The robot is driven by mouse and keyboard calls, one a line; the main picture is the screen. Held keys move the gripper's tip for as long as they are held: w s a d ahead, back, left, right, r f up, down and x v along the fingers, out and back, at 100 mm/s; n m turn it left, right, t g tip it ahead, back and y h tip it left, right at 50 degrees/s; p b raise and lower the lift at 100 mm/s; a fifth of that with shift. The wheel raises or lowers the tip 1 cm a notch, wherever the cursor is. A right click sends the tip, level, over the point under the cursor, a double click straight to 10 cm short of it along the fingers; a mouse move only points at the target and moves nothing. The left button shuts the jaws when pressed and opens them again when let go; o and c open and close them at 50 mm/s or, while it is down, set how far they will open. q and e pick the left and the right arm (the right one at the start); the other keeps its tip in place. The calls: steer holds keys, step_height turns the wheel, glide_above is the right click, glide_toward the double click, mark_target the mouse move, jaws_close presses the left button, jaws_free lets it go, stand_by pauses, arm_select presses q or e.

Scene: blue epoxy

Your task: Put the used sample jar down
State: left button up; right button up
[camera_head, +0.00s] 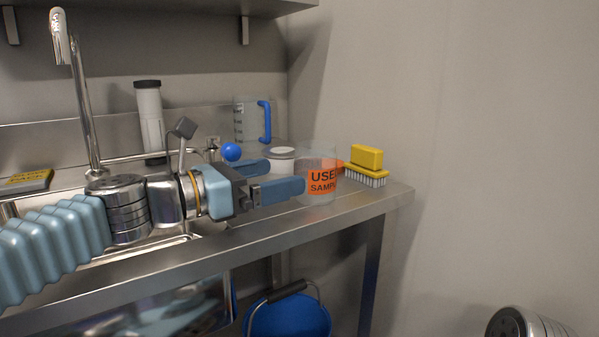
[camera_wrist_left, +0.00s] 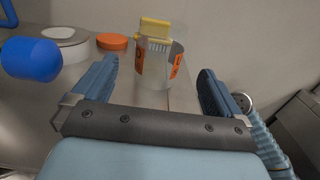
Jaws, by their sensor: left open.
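The used sample jar (camera_head: 324,190) is a clear jar with an orange label. It stands upright on the steel counter near its right end. In the left wrist view the jar (camera_wrist_left: 153,75) shows ahead of my fingertips, between the lines of the two fingers. My left gripper (camera_head: 287,175) is open with nothing held between its blue fingers, which also show in the wrist view (camera_wrist_left: 160,85). In the head view the near fingertip reaches the jar's left edge; I cannot tell whether it touches. My right gripper is not in view.
A blue bucket (camera_head: 288,318) is below.

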mark_target(316, 143)
arm_select(q)
steer(key=shift+v, duration=1.55)
steer(key=x, duration=1.2)
steer(key=shift+p, duration=0.35)
steer(key=r, duration=0.1)
steer(key=r+p, duration=0.2)
steer(key=r, duration=0.1)
steer(key=shift+s, duration=0.25)
steer(key=shift+s+r, duration=0.35)
steer(key=shift+s, duration=0.05)
steer(key=shift+f, duration=0.15)
